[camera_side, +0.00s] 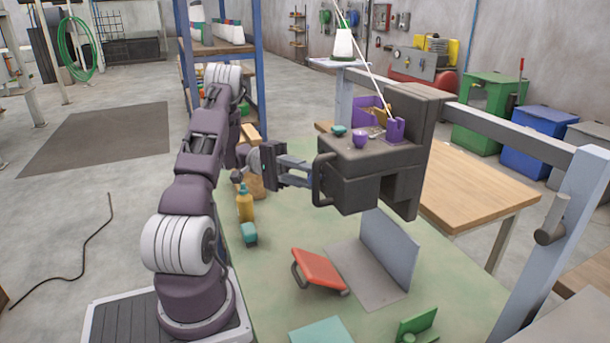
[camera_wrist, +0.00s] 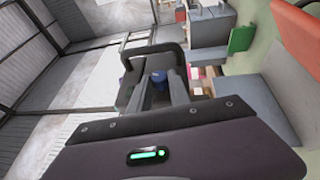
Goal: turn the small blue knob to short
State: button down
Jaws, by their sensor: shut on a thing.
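The dark grey bagger machine (camera_side: 365,170) stands at the middle right of the side view, with a black loop handle (camera_side: 318,180) on its left face. The same handle (camera_wrist: 150,47) arches past the fingers in the wrist view. The small blue knob (camera_wrist: 158,77) shows between my two fingertips there. My gripper (camera_side: 309,174) reaches level from the left to the machine face beside the handle; in the wrist view my gripper (camera_wrist: 160,88) is shut on the blue knob. The knob is hidden in the side view. No setting marks on it are readable.
A purple cup (camera_side: 360,139) and a purple block (camera_side: 395,130) sit on the machine's top. A yellow bottle (camera_side: 245,203) and a teal block (camera_side: 249,234) stand near my arm.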

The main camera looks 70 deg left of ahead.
jog(key=c, duration=1.2)
grip_release()
jog(key=shift+c, duration=0.2)
